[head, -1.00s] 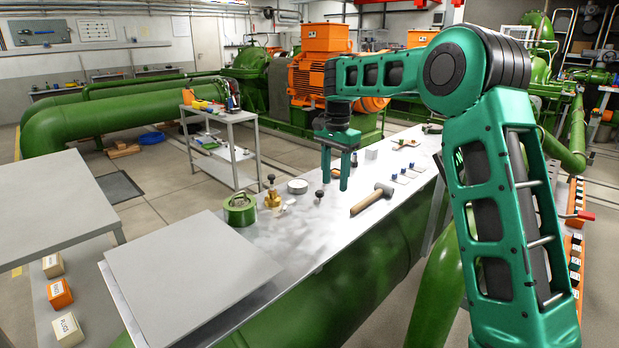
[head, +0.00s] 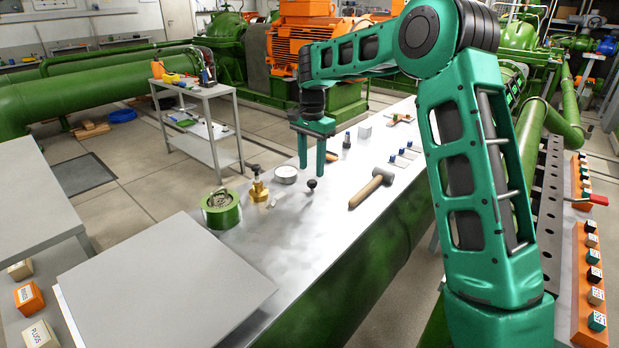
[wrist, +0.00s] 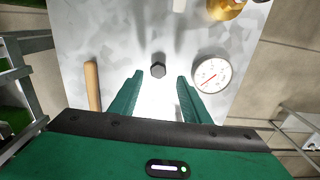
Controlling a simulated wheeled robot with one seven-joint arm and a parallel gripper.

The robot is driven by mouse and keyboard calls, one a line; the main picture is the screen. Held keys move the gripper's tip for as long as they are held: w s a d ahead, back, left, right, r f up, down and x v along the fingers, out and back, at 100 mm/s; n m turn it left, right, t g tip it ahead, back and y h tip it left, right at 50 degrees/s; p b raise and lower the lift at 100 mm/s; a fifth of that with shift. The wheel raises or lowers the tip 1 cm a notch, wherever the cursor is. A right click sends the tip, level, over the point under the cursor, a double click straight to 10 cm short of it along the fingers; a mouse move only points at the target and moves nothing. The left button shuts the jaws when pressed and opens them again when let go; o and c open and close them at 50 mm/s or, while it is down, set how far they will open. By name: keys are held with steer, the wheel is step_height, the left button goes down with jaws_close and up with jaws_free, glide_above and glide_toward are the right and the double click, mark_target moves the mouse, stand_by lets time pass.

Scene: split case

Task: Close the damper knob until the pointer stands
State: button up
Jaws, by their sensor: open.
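A small black knob (head: 311,184) stands on the metal bench top. In the wrist view the knob (wrist: 158,71) lies in the gap between the fingertips, seen from above. My gripper (head: 311,168) is open, its two green fingers pointing down; in the head view the fingertips are just behind and above the knob. The wrist view shows my gripper (wrist: 160,80) empty. A round white gauge (wrist: 211,76) with a red pointer lies right of the fingers; the pointer slants toward the lower left. In the head view the gauge (head: 286,174) is too small to read.
A brass valve (head: 257,188) and a green cylinder (head: 221,211) stand left of the gauge. A mallet (head: 372,188) lies right of the knob. A grey plate (head: 165,280) covers the near bench end. Small items lie farther back.

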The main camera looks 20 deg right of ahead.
mark_target(312, 181)
steer(key=shift+d+f, duration=0.1)
steer(key=shift+f, duration=2.15)
steer(key=shift+s, duration=0.1)
steer(key=c, duration=1)
steer(key=shift+a, duration=0.2)
steer(key=shift+c, duration=0.2)
steer(key=shift+d, duration=0.1)
